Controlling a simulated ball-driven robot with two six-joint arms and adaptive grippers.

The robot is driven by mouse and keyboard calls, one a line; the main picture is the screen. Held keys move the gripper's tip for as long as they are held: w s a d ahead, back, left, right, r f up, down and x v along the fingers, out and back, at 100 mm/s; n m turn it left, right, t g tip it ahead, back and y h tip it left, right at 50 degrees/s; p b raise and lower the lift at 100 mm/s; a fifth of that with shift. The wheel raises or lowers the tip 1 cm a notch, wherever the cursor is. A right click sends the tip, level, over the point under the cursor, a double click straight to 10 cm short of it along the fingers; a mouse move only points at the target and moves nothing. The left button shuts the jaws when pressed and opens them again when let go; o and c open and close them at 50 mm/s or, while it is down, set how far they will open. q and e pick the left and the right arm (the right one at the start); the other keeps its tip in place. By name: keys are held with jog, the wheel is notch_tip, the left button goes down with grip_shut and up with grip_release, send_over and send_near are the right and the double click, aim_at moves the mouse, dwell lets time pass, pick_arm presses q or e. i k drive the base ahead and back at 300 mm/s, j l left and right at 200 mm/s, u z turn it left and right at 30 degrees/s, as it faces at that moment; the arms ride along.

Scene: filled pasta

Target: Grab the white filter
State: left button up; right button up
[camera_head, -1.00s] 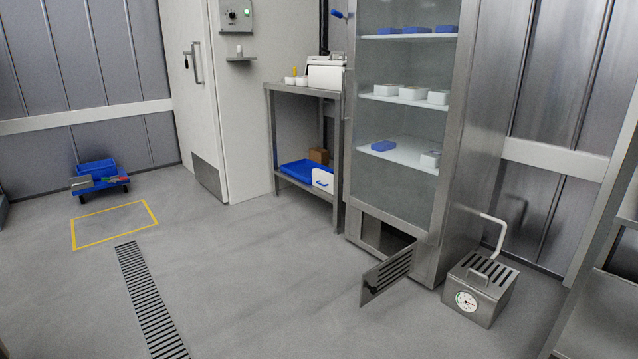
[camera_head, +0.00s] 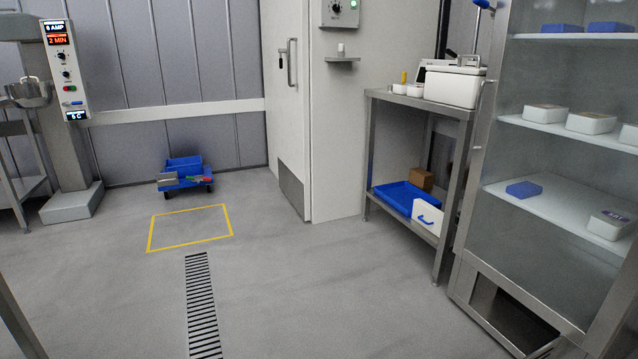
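A white flat panel with a blue handle (camera_head: 428,219) stands on the lower shelf of the steel side table, at the front right of a blue tray (camera_head: 402,196). It may be the white filter; I cannot tell for sure. The tall glass-front cabinet (camera_head: 560,75) on the right has an open dark compartment (camera_head: 500,312) at its base. Its grille door shows only as a sliver at the bottom edge. Neither of my grippers is in view.
The steel side table (camera_head: 418,101) holds a white lidded box (camera_head: 454,84) on top. A blue cart (camera_head: 184,174), a yellow floor square (camera_head: 190,209) and a drain grate (camera_head: 201,310) lie left. A mixer (camera_head: 62,110) stands far left. The middle floor is clear.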

aim_at(428, 217)
jog(key=i, duration=0.75)
jog(key=i+j+z, duration=0.1)
jog(key=i, duration=0.65)
jog(key=i+j, duration=0.15)
jog(key=i, duration=0.6)
jog(key=z, duration=0.05)
